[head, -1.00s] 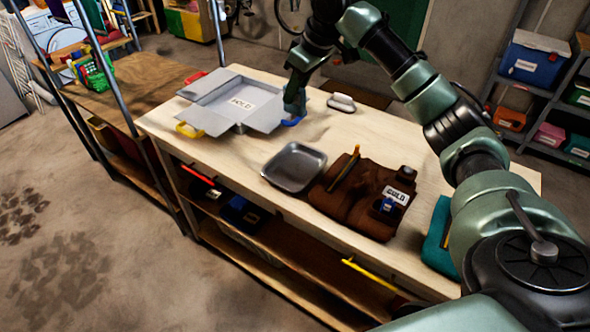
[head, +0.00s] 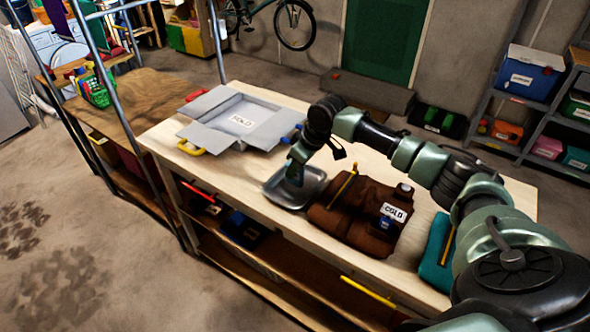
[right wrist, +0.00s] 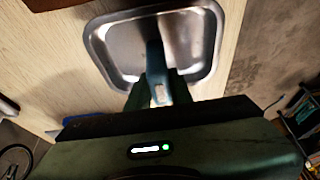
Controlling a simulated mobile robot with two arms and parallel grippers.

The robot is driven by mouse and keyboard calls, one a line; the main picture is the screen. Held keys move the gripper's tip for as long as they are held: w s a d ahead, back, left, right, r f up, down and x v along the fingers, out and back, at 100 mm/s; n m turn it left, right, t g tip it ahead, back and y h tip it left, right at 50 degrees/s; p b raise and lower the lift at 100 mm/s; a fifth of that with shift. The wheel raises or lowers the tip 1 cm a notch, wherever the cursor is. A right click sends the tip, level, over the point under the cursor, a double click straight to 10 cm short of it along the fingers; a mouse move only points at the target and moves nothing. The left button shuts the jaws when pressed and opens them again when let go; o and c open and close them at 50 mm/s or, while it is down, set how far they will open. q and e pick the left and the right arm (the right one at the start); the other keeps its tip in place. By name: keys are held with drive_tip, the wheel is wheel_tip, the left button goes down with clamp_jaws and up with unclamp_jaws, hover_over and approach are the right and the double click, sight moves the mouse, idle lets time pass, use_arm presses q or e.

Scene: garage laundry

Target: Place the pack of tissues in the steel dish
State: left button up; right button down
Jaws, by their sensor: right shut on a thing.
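The steel dish (head: 282,203) sits on the wooden workbench, left of the brown cloth bundle. My right gripper (head: 294,178) is over the dish and hides part of it. In the right wrist view the gripper (right wrist: 159,92) is shut on a narrow blue-grey thing, which looks like the pack of tissues (right wrist: 155,62). The pack stands out from the fingertips over the dish (right wrist: 103,58), whose inside looks otherwise empty. I cannot tell whether the pack touches the dish floor. My left gripper is not in view.
An open grey box (head: 215,135) with coloured handles stands behind the dish on the workbench (head: 165,139). The brown bundle (head: 352,228) with a "COLD" label is close on the dish's right. A teal cloth (head: 434,262) lies farther right.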

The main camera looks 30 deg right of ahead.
drive_tip(key=shift+f, duration=0.6)
drive_tip(key=c, duration=1.3)
unclamp_jaws()
drive_tip(key=shift+f, duration=0.1)
drive_tip(key=shift+o, duration=0.2)
drive_tip(key=b+v, duration=0.1)
drive_tip(key=v, duration=1.1)
